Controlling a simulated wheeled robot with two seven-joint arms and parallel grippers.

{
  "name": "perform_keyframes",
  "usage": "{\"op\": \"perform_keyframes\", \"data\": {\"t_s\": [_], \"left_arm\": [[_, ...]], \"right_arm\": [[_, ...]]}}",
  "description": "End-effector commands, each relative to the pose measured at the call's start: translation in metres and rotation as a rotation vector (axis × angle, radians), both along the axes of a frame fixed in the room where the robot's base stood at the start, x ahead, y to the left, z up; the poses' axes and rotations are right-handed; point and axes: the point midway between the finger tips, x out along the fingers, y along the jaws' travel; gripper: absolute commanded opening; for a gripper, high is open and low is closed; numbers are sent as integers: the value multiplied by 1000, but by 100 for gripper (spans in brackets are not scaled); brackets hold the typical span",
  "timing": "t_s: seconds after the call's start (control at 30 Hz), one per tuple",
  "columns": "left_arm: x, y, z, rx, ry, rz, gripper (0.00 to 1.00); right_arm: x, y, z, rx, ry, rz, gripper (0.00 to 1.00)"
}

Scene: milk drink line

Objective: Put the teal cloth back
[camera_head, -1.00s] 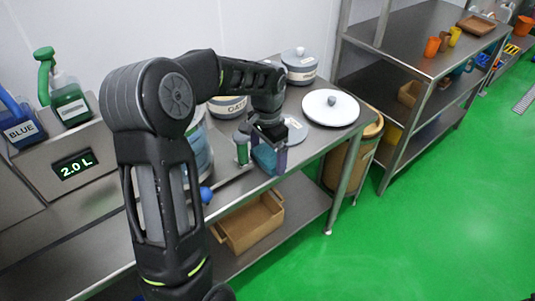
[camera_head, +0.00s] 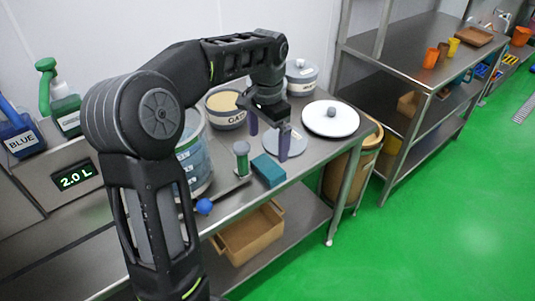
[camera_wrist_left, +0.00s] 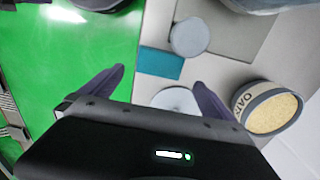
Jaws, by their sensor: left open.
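The teal cloth (camera_head: 267,170) lies as a folded block on the steel table near its front edge, just right of a green-and-grey upright object (camera_head: 241,158). The cloth also shows in the left wrist view (camera_wrist_left: 160,63), beyond my fingertips. My left gripper (camera_head: 269,136) is open, fingers pointing down, above the table behind and to the right of the cloth, apart from it. In the left wrist view my left gripper (camera_wrist_left: 158,80) has nothing between its fingers. My right gripper is not in view.
A grey lid (camera_head: 272,145) lies below my left gripper. An open oats tub (camera_head: 226,117) stands behind, a white lid (camera_head: 330,119) to the right. A blue-labelled container (camera_head: 192,160) and blue ball (camera_head: 204,207) are left of the cloth. A brown crate (camera_head: 250,232) sits below.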

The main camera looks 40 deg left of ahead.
Motion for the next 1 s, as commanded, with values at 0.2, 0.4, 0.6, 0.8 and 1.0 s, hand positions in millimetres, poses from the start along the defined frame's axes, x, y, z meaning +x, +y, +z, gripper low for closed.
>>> {"op": "perform_keyframes", "data": {"t_s": [0.2, 0.4, 0.6, 0.8, 1.0], "left_arm": [[0, 0, 22, 0, 0, 0, 100], [0, 0, 24, -1, 1, 0, 100], [0, 0, 23, 0, 1, 0, 100], [0, 0, 23, 0, 1, 0, 100], [0, 0, 33, 0, 1, 0, 100]], "right_arm": [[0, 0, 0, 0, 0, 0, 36], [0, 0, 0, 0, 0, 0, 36], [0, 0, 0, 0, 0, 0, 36], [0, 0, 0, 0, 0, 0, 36], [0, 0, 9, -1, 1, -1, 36]]}}
